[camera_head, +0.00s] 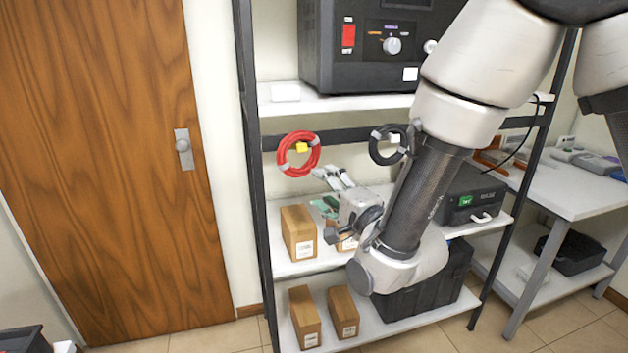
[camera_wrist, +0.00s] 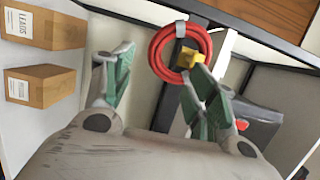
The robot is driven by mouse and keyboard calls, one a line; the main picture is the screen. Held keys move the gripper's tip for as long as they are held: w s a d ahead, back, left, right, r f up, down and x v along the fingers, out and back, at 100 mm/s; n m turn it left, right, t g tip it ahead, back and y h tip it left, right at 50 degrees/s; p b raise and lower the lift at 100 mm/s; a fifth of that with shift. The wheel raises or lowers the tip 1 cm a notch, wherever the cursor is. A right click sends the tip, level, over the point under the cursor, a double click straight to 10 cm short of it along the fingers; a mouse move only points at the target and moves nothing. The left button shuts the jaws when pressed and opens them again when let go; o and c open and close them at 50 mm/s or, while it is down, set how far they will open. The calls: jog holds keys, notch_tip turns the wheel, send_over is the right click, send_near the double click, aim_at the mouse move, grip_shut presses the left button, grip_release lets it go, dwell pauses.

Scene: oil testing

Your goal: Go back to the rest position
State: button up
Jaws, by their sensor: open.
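My gripper (camera_head: 334,178) is in front of the shelf rack (camera_head: 247,150), near the middle shelf and just below and right of a red cable coil (camera_head: 283,156). In the wrist view its two green-padded fingers (camera_wrist: 160,68) are spread apart with nothing between them. The red coil, with its yellow tag, hangs on the rack's dark rail. It shows beyond the fingertips in the wrist view (camera_wrist: 155,52). My arm reaches down across the right part of the rack and hides some of it.
A black cable coil (camera_head: 375,152) hangs close behind my arm. Cardboard boxes (camera_head: 298,235) stand on the middle and lower shelves. A black instrument (camera_head: 340,60) sits on the upper shelf.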

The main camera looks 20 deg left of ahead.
jog(key=s+d+f+n+g+h, duration=0.2)
jog(key=s+f+n+g+h, duration=0.15)
jog(key=f, duration=0.35)
jog(key=s+d+f+n+g+h, duration=0.2)
jog(key=s+f+n+g, duration=0.1)
jog(key=f+n, duration=0.3)
jog(key=s+d+f+n+g+h, duration=0.1)
jog(key=d+n+g+h, duration=0.15)
jog(key=d, duration=0.45)
jog(key=s+d+r+m+h, duration=0.1)
jog(key=s+d+r, duration=0.2)
jog(key=d+r, duration=0.4)
jog(key=s+d+r+m+h, duration=0.1)
jog(key=d+r, duration=0.5)
jog(key=d, duration=1.3)
jog(key=s+d+r+m+t+h, duration=0.1)
jog(key=s+d+r+h, duration=0.2)
jog(key=d, duration=1)
jog(key=s+v, duration=0.1)
jog(key=v, duration=0.4)
